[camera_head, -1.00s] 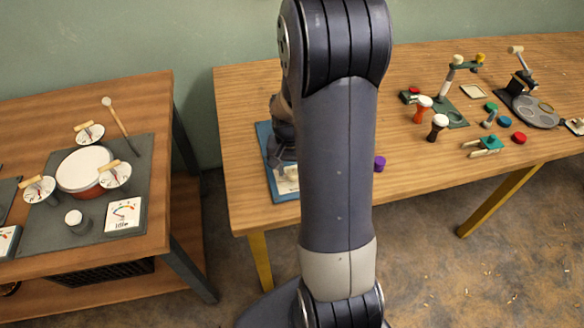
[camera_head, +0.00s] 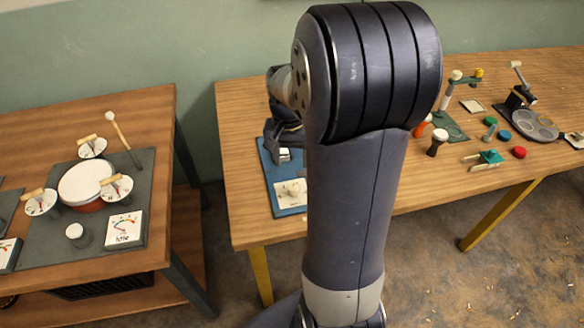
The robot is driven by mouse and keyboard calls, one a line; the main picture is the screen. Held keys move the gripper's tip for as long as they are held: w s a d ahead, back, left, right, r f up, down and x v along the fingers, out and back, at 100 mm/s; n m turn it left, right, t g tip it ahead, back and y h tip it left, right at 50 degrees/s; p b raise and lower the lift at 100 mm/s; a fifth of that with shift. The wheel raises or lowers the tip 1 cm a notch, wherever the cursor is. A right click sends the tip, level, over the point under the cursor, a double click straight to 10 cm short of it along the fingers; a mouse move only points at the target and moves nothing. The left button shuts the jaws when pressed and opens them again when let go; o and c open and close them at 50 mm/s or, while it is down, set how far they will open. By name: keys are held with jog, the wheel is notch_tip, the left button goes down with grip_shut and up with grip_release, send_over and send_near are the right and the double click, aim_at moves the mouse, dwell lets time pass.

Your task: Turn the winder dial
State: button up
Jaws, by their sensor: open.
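A blue board (camera_head: 270,188) lies at the left end of the right-hand table. On its near part is a pale plate (camera_head: 290,205) with a small raised light knob (camera_head: 293,188), which looks like the winder dial. Its marks are too small to read. My gripper (camera_head: 283,157) is over the far part of the board, behind the plate and apart from the knob. It is open and looks empty, though my arm hides part of it. My large dark forearm covers the area right of the board.
The left table holds a drum (camera_head: 85,185) with gauges on a dark mat. A floor gap separates the tables.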

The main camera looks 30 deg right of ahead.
aim_at(293, 187)
jog(key=shift+r, duration=0.35)
jog(key=f+n+p, duration=0.1)
jog(key=f, duration=0.2)
jog(key=f+n+p, duration=0.1)
jog(key=f, duration=0.3)
jog(key=f+p, duration=0.1)
jog(key=f, duration=0.2)
jog(key=shift+s+d+f+n, duration=0.1)
jog(key=shift+s+f+n, duration=0.15)
jog(key=shift+f+n, duration=0.15)
jog(key=shift+c, duration=0.3)
jog(key=c, duration=0.9)
